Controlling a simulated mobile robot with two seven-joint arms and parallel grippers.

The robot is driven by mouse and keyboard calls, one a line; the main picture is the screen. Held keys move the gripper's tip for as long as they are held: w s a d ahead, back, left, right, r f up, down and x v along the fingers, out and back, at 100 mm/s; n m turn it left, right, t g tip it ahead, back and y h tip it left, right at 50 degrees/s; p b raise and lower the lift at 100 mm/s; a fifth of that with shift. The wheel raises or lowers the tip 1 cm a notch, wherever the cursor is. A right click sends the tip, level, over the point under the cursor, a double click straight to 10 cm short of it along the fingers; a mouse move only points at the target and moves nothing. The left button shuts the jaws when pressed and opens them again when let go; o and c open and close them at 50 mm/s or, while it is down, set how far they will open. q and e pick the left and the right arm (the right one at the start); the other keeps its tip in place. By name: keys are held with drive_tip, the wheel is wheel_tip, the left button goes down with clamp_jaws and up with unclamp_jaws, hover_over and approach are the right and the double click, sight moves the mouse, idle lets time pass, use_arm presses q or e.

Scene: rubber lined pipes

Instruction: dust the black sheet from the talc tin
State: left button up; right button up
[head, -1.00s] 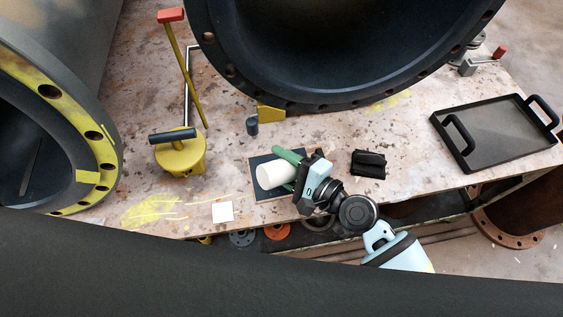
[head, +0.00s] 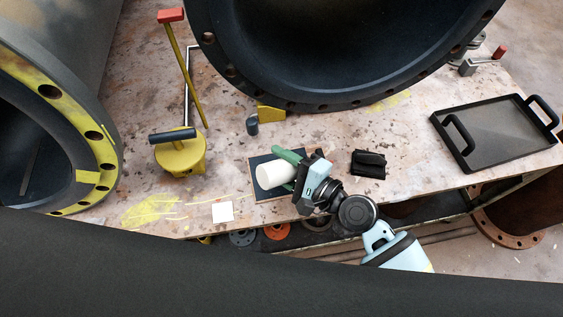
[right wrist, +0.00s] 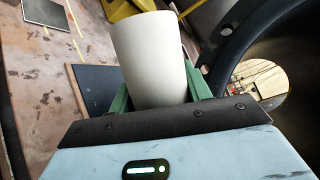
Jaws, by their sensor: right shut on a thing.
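The white talc tin (head: 273,175) is held on its side, tilted, in my right gripper (head: 287,171). The green fingers are shut around it, and it also fills the middle of the right wrist view (right wrist: 150,58). The black sheet (head: 262,159) lies flat on the table under the tin, partly hidden by the tin and the gripper. Its dark corner shows left of the tin in the right wrist view (right wrist: 88,85). No white powder can be made out on the visible part of the sheet. My left gripper is not in view.

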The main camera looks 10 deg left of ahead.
drive_tip(key=shift+s+a+r+p, duration=0.1)
drive_tip(key=shift+s+a+p, duration=0.25)
drive_tip(key=shift+a, duration=0.55)
drive_tip(key=shift+s+a+p, duration=0.2)
drive_tip(key=shift+s+a, duration=0.1)
drive_tip(key=shift+a, duration=0.6)
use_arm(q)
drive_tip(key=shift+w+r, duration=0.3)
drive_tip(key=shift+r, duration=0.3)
use_arm(e)
drive_tip(key=shift+s+a, duration=0.1)
drive_tip(key=shift+a, duration=0.15)
drive_tip(key=shift+s+a+p, duration=0.15)
drive_tip(key=shift+s+a, duration=0.1)
drive_tip(key=shift+a, duration=0.4)
drive_tip(key=shift+s+a+p, duration=0.15)
drive_tip(key=shift+s+a, duration=0.1)
drive_tip(key=shift+a, duration=0.45)
drive_tip(key=shift+s+a+p, duration=0.15)
drive_tip(key=shift+s+a, duration=0.1)
drive_tip(key=shift+a, duration=0.4)
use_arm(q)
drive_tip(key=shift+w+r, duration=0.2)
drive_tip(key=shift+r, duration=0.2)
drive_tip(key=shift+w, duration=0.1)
